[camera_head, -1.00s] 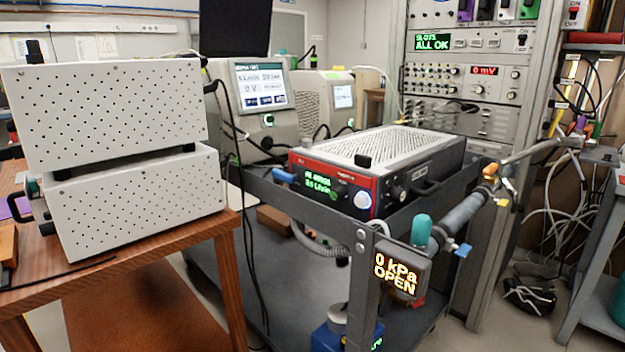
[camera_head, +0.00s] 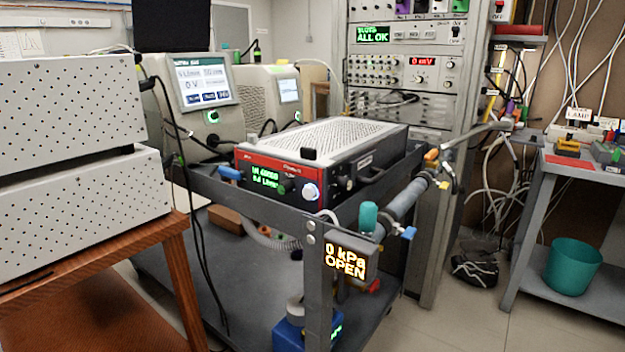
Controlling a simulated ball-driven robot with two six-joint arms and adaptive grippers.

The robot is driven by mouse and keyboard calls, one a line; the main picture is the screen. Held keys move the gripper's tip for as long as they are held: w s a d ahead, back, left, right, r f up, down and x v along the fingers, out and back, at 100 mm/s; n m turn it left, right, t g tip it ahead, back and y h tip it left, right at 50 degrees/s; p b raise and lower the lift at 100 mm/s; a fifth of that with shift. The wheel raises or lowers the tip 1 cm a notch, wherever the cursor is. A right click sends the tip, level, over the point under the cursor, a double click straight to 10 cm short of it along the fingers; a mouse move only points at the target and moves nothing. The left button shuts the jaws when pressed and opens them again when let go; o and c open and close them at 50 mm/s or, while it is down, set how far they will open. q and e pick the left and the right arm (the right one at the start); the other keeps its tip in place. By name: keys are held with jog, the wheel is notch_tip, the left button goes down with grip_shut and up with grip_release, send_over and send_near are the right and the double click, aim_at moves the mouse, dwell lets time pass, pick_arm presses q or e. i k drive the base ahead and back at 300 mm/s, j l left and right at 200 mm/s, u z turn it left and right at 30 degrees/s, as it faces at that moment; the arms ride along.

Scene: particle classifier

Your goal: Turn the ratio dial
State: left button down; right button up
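A red-fronted instrument with a perforated white top (camera_head: 335,138) sits on the grey cart. Its front has a green display (camera_head: 266,176), a small dark knob (camera_head: 293,189) and a lit white round button or knob (camera_head: 310,191). I cannot tell which control, if any, is the ratio dial, as the labels are too small to read. Another instrument (camera_head: 205,92) behind it has a screen and a green-lit round control (camera_head: 213,117). Neither gripper is in view.
The grey cart's post (camera_head: 318,290) carries a display reading 0 kPa OPEN (camera_head: 345,260). White perforated boxes stand on a wooden table (camera_head: 90,270) at left. A rack (camera_head: 412,75) stands behind. A teal bin (camera_head: 572,267) sits on the right bench's lower shelf. Floor at lower right is clear.

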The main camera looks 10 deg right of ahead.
aim_at(342, 182)
jog(key=l+u, duration=0.1)
jog(key=u, duration=0.35)
jog(key=l+u, duration=0.15)
jog(key=u, duration=0.25)
jog(key=l+u, duration=0.1)
jog(key=u, duration=0.35)
jog(key=l+u, duration=0.15)
jog(key=u, duration=0.3)
jog(key=l+u, duration=0.1)
jog(key=u, duration=0.35)
jog(key=k+l+u, duration=1.2)
jog(key=k+u, duration=0.25)
jog(key=k, duration=0.2)
